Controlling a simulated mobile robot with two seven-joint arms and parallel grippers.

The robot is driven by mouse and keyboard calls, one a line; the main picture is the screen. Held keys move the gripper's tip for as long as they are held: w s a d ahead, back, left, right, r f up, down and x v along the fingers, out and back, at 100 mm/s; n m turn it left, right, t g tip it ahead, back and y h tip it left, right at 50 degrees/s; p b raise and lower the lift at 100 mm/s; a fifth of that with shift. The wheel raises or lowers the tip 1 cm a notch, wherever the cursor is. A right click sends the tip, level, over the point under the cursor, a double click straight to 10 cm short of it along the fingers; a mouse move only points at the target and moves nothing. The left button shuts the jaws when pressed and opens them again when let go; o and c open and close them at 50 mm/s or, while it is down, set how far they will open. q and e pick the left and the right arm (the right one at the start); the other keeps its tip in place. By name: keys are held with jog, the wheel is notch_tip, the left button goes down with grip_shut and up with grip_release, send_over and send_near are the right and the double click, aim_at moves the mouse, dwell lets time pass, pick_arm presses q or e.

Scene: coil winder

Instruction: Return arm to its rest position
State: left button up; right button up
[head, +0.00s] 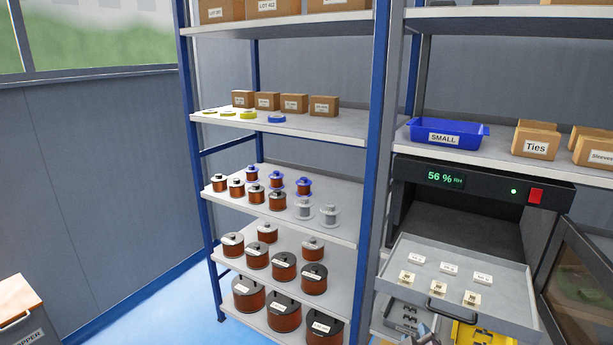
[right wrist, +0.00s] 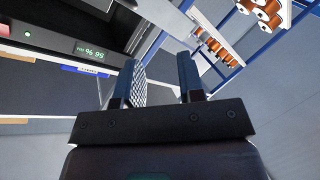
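My right gripper (head: 424,336) shows only in part at the bottom edge of the head view, just below the front of the pulled-out grey drawer (head: 400,280). In the right wrist view the same gripper (right wrist: 161,75) has its two dark fingers apart, with nothing between them. Its gap faces the shelving, upside down in that view. Most of my right arm is out of the picture. My left gripper and left arm are not in the head view.
The dark cabinet (head: 430,163) reads 56 % RH, and its glass door (head: 585,285) stands open at right. Small labelled pieces sit in the drawer. A yellow bin (head: 470,334) is below. Copper spools (head: 284,266) fill the left shelves. Blue floor (head: 165,310) is clear at left.

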jog(key=s+d+f+m+g+y, duration=0.1)
jog(key=s+f+m, duration=0.1)
jog(key=s+f, duration=0.2)
jog(key=s+d+f+m+g+y, duration=0.1)
jog(key=s+f, duration=0.4)
jog(key=s, duration=0.6)
jog(key=s+d+f+m+g+y, duration=0.1)
jog(key=s+d+f+m, duration=0.1)
jog(key=s+f, duration=0.2)
jog(key=s, duration=0.3)
jog(key=shift+s+f+m+y, duration=0.2)
jog(key=shift+f+m+y, duration=0.1)
jog(key=shift+m, duration=0.1)
